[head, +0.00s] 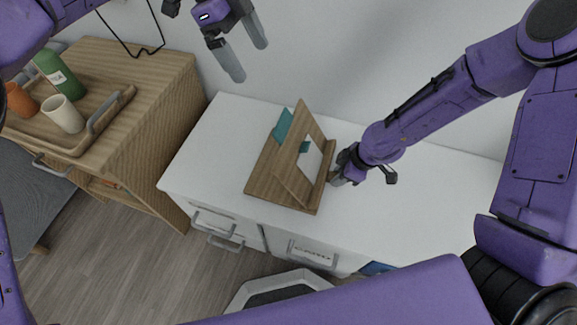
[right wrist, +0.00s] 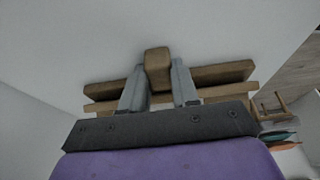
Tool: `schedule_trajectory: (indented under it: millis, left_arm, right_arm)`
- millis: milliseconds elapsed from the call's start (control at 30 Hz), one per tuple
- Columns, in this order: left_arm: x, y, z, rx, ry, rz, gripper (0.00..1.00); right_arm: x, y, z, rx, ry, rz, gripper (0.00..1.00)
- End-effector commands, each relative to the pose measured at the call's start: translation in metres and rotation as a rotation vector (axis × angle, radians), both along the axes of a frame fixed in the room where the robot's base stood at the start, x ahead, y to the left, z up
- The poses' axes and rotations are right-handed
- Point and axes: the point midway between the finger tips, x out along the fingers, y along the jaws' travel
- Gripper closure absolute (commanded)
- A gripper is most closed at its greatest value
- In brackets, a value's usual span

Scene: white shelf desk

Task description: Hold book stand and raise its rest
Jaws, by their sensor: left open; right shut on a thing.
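A wooden book stand (head: 268,178) stands on the white desk, its rest (head: 303,150) tilted up from the base. A teal piece and a white piece show at the rest. My right gripper (head: 336,180) is at the stand's right side. In the right wrist view the right gripper's fingers (right wrist: 159,88) are shut on a wooden block of the stand (right wrist: 157,66), with the stand's long wooden edges behind. My left gripper (head: 247,62) is open and empty, up above the back of the desk, apart from the stand.
The white desk (head: 215,140) has clear room on both sides of the stand, with drawers (head: 215,220) below its front. A wooden cabinet at left bears a tray (head: 100,122) with a green bottle (head: 60,75), a cream cup (head: 63,115) and an orange cup (head: 20,102).

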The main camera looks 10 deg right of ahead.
Motion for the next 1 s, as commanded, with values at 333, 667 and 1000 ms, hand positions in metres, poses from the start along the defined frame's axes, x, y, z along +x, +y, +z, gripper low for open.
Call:
schedule_trajectory:
  millis: [333,667,1000]
  left_arm:
    - [0.003,0.006,0.016,0.001,0.001,0.001,0.0]
    - [0.004,0.006,0.016,0.0,0.001,0.0,0.0]
    - [0.004,0.006,0.016,0.0,0.001,0.0,0.0]
  right_arm:
    - [0.0,0.0,0.0,0.0,-0.001,0.0,1.0]
    - [0.0,0.0,0.0,0.0,0.0,0.0,0.41]
    - [-0.005,-0.01,0.035,-0.001,-0.007,0.001,0.41]
